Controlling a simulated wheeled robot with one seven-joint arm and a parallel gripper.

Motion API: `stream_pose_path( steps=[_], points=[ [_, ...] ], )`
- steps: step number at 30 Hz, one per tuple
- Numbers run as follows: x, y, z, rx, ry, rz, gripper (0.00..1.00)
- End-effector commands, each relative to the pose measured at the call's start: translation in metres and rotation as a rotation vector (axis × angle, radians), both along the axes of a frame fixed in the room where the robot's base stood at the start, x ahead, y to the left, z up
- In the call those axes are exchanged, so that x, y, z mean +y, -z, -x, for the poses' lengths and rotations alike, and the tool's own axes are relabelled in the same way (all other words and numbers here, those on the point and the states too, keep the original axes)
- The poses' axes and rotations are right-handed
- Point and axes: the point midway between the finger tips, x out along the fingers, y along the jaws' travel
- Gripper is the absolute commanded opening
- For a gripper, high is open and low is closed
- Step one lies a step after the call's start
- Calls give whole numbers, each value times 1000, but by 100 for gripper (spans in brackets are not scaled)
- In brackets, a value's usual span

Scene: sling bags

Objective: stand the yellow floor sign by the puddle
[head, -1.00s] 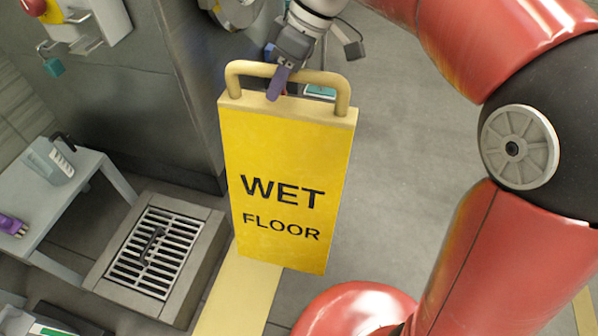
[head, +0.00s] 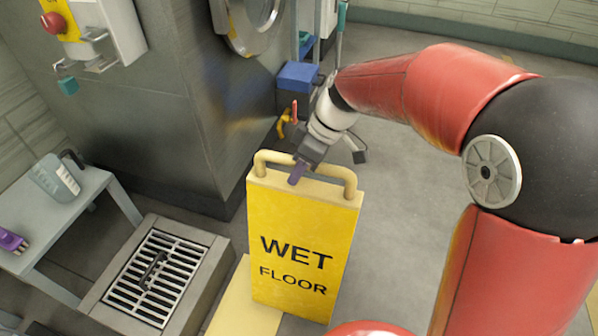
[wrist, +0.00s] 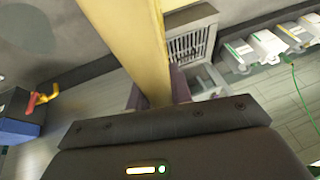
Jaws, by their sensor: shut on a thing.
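The yellow floor sign (head: 300,240) reads "WET FLOOR" and hangs nearly upright in the head view, left of my red arm. My gripper (head: 299,173) is shut on the tubular handle (head: 262,160) along its top. In the wrist view the yellow handle bar (wrist: 140,45) runs up between the purple fingers of my gripper (wrist: 158,92). The sign's lower edge lies close to my red base at the bottom, and I cannot tell whether it touches the floor. No puddle can be made out in either view.
A floor drain with a metal grate (head: 153,278) lies left of the sign. A small grey table (head: 75,225) with a jug (head: 55,178) stands farther left. A large steel cabinet (head: 165,110) rises behind. A blue box (head: 298,77) stands behind the gripper. Grey floor right of the sign is clear.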

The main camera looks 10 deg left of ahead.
Motion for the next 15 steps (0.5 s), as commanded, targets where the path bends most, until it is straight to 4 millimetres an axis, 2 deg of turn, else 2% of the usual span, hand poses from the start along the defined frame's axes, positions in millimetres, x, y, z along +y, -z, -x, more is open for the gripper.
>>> stream_pose_path(
  steps=[2, 13, 14, 15],
  points=[
    [1, 6, 0, -2, -1, -2, 0],
    [0, 10, 0, -3, 0, -3, 0],
    [0, 10, 0, -1, 0, -1, 25],
    [0, 10, 0, -1, 0, -1, 31]
  ],
)
